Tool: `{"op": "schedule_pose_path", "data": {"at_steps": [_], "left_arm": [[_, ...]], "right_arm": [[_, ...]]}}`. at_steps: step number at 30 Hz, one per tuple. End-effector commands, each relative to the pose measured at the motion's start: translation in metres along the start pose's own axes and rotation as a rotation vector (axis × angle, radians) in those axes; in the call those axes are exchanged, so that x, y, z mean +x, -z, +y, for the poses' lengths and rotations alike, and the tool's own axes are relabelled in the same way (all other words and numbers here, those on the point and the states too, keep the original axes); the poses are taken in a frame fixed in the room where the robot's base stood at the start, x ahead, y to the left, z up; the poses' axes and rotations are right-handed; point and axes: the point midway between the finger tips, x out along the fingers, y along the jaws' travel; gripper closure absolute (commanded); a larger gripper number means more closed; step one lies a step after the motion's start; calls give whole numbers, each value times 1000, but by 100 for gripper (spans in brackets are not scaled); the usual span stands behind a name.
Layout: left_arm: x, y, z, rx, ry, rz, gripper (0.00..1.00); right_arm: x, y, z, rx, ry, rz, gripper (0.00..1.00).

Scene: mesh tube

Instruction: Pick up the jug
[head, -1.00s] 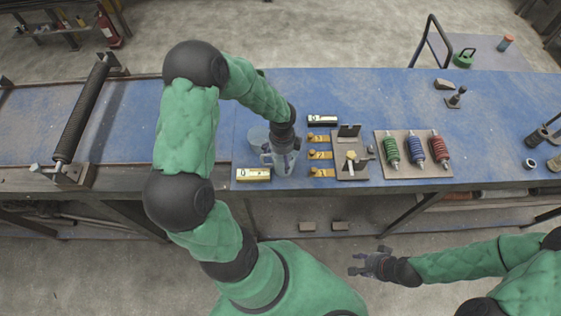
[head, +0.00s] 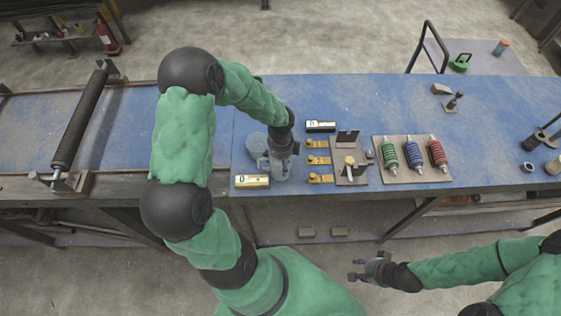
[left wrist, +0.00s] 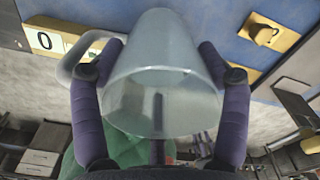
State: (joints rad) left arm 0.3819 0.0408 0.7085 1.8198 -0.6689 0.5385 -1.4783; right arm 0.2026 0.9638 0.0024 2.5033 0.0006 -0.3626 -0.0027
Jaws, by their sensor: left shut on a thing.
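The jug (left wrist: 160,50) is grey-blue and translucent, with a loop handle (left wrist: 78,52) on its left in the left wrist view. In that view its open mouth faces the camera. My left gripper (head: 279,158) comes down on the jug from above in the head view. Its two purple fingers lie on either side of the jug, shut on it. In the head view the jug looks upright at the blue table's front part; I cannot tell whether its base touches the table. My right gripper (head: 358,270) is open and empty, in front of the table.
A yellow block marked 0 (head: 251,181) is at the front edge. Yellow latches (head: 318,160), a bracket plate (head: 352,174) and a board of coloured springs (head: 412,175) stand to the right.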

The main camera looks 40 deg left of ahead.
Motion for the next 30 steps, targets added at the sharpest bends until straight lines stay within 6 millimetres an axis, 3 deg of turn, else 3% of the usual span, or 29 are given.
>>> {"op": "schedule_pose_path", "data": {"at_steps": [7, 30], "left_arm": [[-23, 0, -1, 0, 5, -2, 71], [-88, 7, 63, -2, 3, -2, 71]], "right_arm": [[-2, 0, -1, 0, 0, 0, 60], [-8, 0, -3, 0, 0, 0, 60]]}}
